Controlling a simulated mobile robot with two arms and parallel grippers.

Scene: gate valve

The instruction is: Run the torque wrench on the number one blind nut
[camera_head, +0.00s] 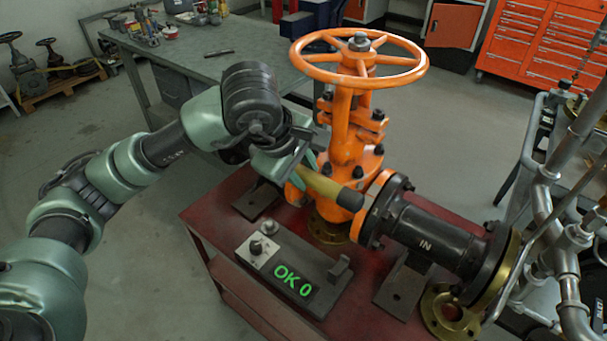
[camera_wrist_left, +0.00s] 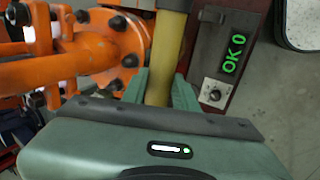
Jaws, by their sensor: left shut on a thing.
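My left gripper (camera_head: 303,165) is shut on the yellow handle of the torque wrench (camera_head: 328,186). The wrench's black end points right, in front of the orange gate valve (camera_head: 345,140) and close to the black flange. The handle also shows between the green fingers in the left wrist view (camera_wrist_left: 166,50). The wrench's other end is hidden behind the gripper in the head view. Dark nuts show on the valve's flanges (camera_head: 378,197), but I cannot tell which is number one. My right gripper is not in view.
The red bench (camera_head: 215,215) carries a dark cradle with a green "OK 0" display (camera_head: 292,280) and a knob box (camera_head: 258,251). A black pipe marked "IN" (camera_head: 425,235) joins the valve at right. Brass flanges (camera_head: 450,312) and grey pipes stand beyond it. The orange handwheel (camera_head: 358,60) rises above.

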